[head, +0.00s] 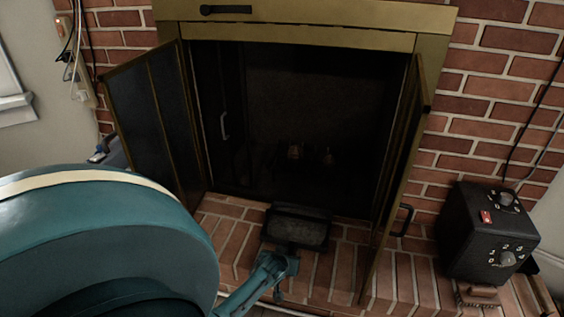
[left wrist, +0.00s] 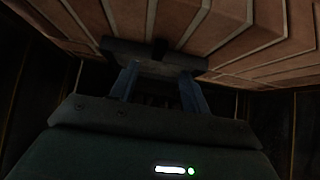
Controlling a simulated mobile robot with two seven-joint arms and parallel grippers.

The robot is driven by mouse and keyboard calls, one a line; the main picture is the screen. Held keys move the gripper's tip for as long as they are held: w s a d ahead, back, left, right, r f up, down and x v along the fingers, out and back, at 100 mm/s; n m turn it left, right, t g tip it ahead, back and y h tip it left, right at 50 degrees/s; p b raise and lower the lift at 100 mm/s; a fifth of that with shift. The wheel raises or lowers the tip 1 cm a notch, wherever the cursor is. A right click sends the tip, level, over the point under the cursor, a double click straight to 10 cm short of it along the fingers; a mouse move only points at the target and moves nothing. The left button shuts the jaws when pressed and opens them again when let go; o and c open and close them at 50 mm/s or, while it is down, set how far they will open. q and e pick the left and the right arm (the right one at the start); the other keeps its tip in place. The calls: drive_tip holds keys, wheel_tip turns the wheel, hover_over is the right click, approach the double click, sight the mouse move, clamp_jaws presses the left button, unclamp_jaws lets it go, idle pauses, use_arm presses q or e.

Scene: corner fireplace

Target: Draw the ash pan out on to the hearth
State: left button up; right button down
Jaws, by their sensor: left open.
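The ash pan (head: 297,232) is a dark, shallow tray with grey ash in it. In the head view it lies on the brick hearth (head: 240,240), with its back end at the sill of the dark fireplace opening. My left gripper (head: 280,263) is at the pan's front edge. In the left wrist view its two bluish fingers (left wrist: 159,80) are apart and reach to a dark bar-like piece (left wrist: 155,64), which may be the pan's front or handle. The dim light hides whether they touch it. My right gripper is not in view.
The left glass door (head: 145,120) and right door (head: 400,170) stand open on either side of the opening. A black box with dials (head: 487,235) stands at the right, with a small brush-like thing (head: 478,294) before it. Bare brick lies right of the pan.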

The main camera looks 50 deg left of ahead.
use_arm(q)
drive_tip(key=shift+p+v, duration=0.75)
drive_tip(key=shift+v, duration=1.35)
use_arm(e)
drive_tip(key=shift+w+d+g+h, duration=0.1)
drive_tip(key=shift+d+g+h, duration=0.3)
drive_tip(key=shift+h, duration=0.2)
